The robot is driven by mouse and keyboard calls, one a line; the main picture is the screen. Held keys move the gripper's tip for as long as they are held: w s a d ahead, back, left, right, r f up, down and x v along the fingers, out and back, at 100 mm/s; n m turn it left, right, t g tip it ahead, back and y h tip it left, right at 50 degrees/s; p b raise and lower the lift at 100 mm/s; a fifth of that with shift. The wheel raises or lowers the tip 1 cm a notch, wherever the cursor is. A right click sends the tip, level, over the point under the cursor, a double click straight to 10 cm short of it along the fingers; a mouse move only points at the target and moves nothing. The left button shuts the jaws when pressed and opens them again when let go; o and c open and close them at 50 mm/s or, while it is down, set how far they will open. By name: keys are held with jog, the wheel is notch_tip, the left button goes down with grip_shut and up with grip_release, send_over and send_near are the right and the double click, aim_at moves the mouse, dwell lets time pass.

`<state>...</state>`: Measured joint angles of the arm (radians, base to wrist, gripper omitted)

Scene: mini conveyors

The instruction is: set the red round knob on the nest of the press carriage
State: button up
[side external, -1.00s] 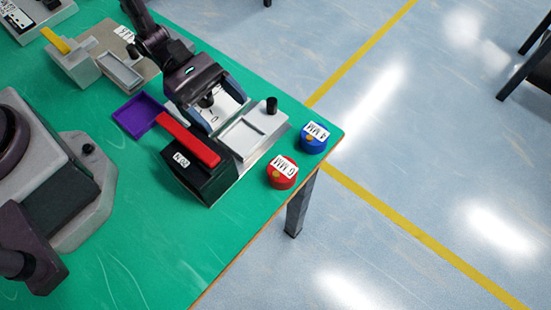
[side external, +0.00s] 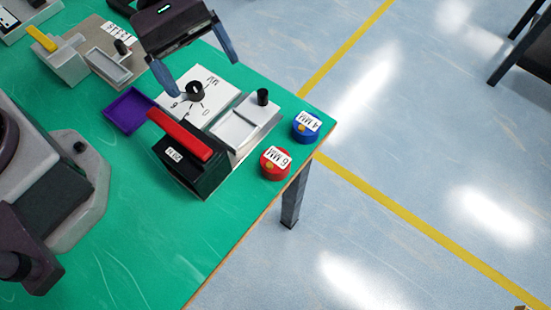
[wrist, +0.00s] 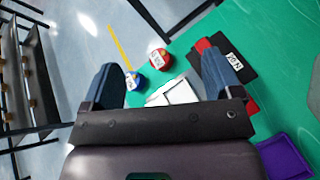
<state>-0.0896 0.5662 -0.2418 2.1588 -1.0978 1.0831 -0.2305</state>
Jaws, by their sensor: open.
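The red round knob (side external: 269,170), labelled 6 MM, sits on the green table near its right edge. It also shows in the wrist view (wrist: 153,64). The press carriage (side external: 262,116) is a light metal plate with a small black post. Its shallow rectangular nest (side external: 234,131) looks empty. The carriage lies beside the black press (side external: 195,177) with its red bar (side external: 180,135). My gripper (side external: 200,72) is open and empty, above the white dial plate, back and left of the red knob. The wrist view shows its two fingers (wrist: 160,72) spread apart.
A blue round knob (side external: 301,135), labelled 4 MM, stands close behind the red one at the table edge. The white dial plate (side external: 217,88) carries a black knob (side external: 195,92). A purple tray (side external: 129,111) lies left of it. Another fixture with a yellow bar (side external: 41,39) stands farther back.

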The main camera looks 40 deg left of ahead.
jog(key=s+d+m+g+y, duration=0.2)
jog(key=d+m+y, duration=0.15)
jog(key=m, duration=0.35)
jog(key=m+t+y, duration=0.6)
jog(key=m+y, duration=0.4)
jog(key=m, duration=1.3)
send_near(276, 160)
jog(key=f, duration=0.1)
jog(key=a+f, duration=0.1)
jog(key=f, duration=0.1)
jog(key=shift+a+f+n+h, duration=0.1)
jog(key=shift+f+n+h, duration=0.15)
jog(key=shift+n, duration=0.15)
jog(key=shift+w+a+f, duration=0.1)
jog(key=shift+f, duration=1.4)
jog(key=shift+a+f, duration=0.15)
jog(key=shift+f, duration=1.35)
jog(key=shift+c, duration=0.4)
jog(key=c, duration=1)
